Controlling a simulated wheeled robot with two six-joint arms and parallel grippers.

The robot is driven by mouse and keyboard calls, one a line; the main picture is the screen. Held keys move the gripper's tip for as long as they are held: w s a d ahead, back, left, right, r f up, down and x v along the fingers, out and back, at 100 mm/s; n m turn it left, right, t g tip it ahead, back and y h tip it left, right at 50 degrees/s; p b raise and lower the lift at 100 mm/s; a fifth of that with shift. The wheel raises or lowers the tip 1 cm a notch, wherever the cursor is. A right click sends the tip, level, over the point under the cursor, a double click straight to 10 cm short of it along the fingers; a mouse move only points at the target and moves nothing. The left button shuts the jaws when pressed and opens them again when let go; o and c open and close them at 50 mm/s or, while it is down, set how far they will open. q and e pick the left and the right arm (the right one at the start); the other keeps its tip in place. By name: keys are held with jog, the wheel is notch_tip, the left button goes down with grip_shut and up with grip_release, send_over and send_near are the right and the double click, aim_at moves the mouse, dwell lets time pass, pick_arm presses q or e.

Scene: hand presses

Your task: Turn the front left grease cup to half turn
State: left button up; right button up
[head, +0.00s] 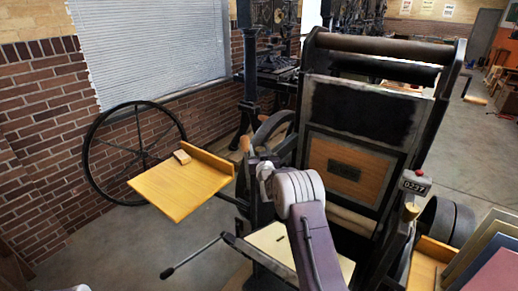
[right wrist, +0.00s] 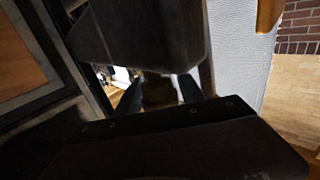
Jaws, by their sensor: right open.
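My right arm reaches up from the bottom of the head view to the press (head: 345,175). Its gripper (head: 264,168) is at the press's left side, small and partly hidden behind the pale wrist. In the right wrist view the dark fingers (right wrist: 160,90) stand apart. A dull brown, rounded piece (right wrist: 158,93) shows between them, dim and partly covered; it may be the front left grease cup, but I cannot tell its turn or whether the fingers touch it. A small brass knob (head: 411,211) sits at the press's right side. My left gripper is not seen.
A yellow wooden board (head: 182,187) with a small block (head: 182,157) juts out left of the press. A large spoked wheel (head: 135,150) stands by the brick wall. A crank handle (head: 190,257) sticks out at lower left. A counter (head: 416,182) reads 0237.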

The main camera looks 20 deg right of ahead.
grip_shut()
jog(key=shift+h, duration=0.3)
jog(key=shift+d+m+g+h+b, duration=0.1)
jog(key=shift+m+g+h+b, duration=0.35)
jog(key=shift+m+h, duration=0.3)
jog(key=m+h, duration=0.1)
jog(key=m+g+h, duration=0.1)
jog(key=h, duration=0.1)
jog(key=shift+s+d+g+p, duration=0.2)
jog(key=shift+d+g+p, duration=0.05)
jog(key=shift+p, duration=0.1)
jog(key=shift+m+h, duration=0.35)
jog(key=shift+h, duration=0.1)
jog(key=shift+s+d+f+m+g+h+b, duration=0.1)
jog(key=shift+d+f+m+g+h+b, duration=0.1)
jog(key=shift+m+g+h+b, duration=0.45)
jog(key=shift+s+d+r+m+g+h+b, duration=0.2)
jog(key=shift+m+g+h+b, duration=0.25)
jog(key=shift+b, duration=0.45)
